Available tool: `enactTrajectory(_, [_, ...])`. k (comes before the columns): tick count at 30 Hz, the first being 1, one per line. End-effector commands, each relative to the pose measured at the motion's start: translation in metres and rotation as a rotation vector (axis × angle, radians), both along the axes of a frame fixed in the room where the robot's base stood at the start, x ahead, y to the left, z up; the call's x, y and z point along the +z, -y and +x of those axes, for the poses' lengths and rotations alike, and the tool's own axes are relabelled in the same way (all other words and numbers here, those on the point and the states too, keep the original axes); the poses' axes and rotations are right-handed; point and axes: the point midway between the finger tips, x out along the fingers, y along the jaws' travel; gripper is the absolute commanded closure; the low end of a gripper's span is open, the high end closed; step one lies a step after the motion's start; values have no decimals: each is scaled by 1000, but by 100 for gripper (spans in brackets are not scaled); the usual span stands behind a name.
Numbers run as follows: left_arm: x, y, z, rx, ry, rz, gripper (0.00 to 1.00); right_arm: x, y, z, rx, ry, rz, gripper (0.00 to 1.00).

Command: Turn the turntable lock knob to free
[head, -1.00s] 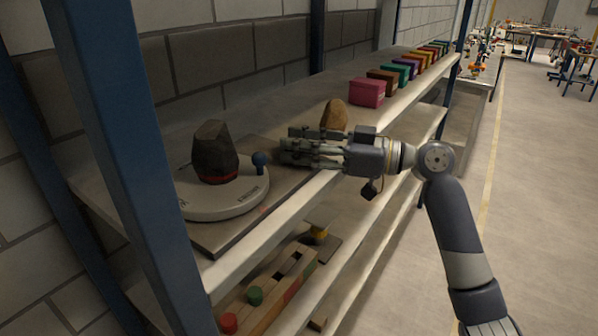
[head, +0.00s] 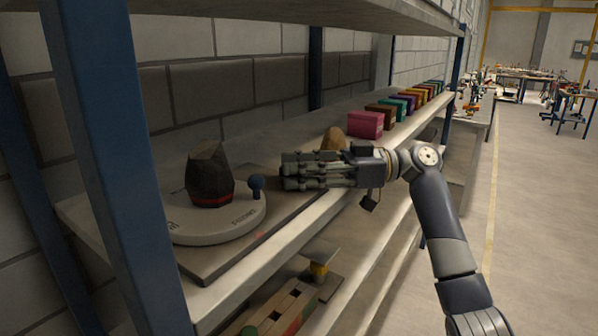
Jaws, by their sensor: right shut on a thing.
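The turntable (head: 215,228) is a pale round disc on a dark board at the near end of the shelf. A dark rock with a red band (head: 210,178) stands on it. A blue ball-headed peg (head: 257,183) stands at its right rim. My right gripper (head: 285,170) reaches in from the right over the board, its fingertips just right of the blue peg and apart from it in the picture. Its fingers are shut and hide what is between them. No separate lock knob shows; the fingers cover that spot. My left gripper is not in view.
A tan stone (head: 333,138) sits behind my right gripper. A row of coloured boxes, nearest a crimson one (head: 365,124), runs along the shelf. A blue post (head: 115,170) stands at the near left. The lower shelf holds a slotted wooden block (head: 285,308).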

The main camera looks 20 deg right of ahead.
Motion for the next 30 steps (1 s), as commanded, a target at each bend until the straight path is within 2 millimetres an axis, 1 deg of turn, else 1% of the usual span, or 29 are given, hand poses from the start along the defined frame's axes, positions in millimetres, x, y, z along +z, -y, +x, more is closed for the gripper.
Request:
enactTrajectory(5, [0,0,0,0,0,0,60,1,0,0,-1,1,2,93])
enactTrajectory(6, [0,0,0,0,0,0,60,1,0,0,-1,1,2,67])
enactTrajectory(8, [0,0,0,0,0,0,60,1,0,0,-1,1,2,54])
enactTrajectory(9, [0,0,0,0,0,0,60,1,0,0,-1,1,2,50])
enactTrajectory(17, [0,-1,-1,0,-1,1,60,0,0,0,-1,0,1,50])
enactTrajectory(20, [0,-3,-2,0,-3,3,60,0,3,0,-2,0,0,50])
enactTrajectory(23, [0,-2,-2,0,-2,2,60,0,14,-2,-4,0,1,50])
enactTrajectory(26, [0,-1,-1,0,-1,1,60,0,31,-5,-5,-1,1,50])
enactTrajectory(30, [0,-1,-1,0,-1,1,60,0,62,-12,-5,-1,2,50])
